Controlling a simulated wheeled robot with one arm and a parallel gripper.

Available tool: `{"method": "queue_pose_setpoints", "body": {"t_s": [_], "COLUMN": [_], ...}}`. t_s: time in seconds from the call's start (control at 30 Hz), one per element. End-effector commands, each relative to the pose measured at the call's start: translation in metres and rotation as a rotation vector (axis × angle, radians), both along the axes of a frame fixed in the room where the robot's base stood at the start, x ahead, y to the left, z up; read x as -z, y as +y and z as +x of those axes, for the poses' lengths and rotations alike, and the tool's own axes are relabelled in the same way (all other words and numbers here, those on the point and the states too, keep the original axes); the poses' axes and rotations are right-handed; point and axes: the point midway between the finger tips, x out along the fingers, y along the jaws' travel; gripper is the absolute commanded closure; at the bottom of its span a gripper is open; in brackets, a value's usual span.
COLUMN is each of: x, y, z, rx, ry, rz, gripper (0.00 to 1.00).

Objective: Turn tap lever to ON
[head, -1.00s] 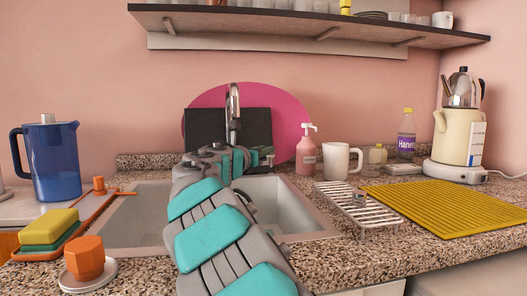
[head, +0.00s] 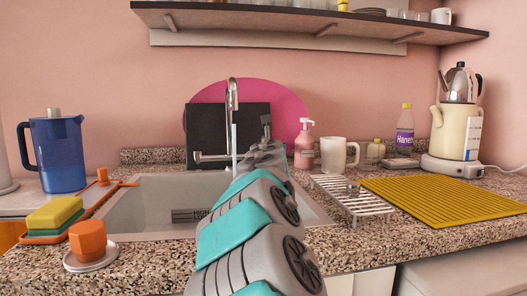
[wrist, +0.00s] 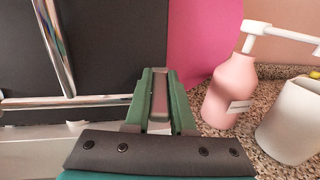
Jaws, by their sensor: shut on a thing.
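The chrome tap (head: 232,105) stands behind the sink, and it also shows at the left of the wrist view (wrist: 55,45). A thin pale blue stream of water (head: 235,141) falls from its spout. The tap lever (wrist: 159,98) is a grey bar between the green fingers of my gripper (wrist: 160,78). My gripper is shut on it, to the right of the spout. In the head view a dark upright piece (head: 266,122) rises beyond my wrist; I cannot tell whether it is lever or finger. My arm hides the lever's base there.
The sink (head: 150,212) lies below. A pink soap bottle (head: 304,146) and white mug (head: 336,154) stand close right of my gripper. A dark board (head: 205,125) and pink disc (head: 290,105) lean behind the tap. A wire rack (head: 350,198) is at the right.

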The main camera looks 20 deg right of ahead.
Motion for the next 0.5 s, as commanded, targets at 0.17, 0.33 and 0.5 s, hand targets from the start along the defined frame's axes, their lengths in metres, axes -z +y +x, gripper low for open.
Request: {"method": "queue_pose_setpoints", "body": {"t_s": [0.17,0.33,0.5], "x": [0.0034,0.0025,0.002], "y": [-0.0069,-0.0098,-0.0116], "z": [-0.0017,-0.0021,-0.0021], "rx": [-0.106,-0.185,-0.237], "ry": [-0.001,-0.001,0.001], "rz": [0.0,0.001,0.002], "gripper": [1.0,1.0,1.0]}}
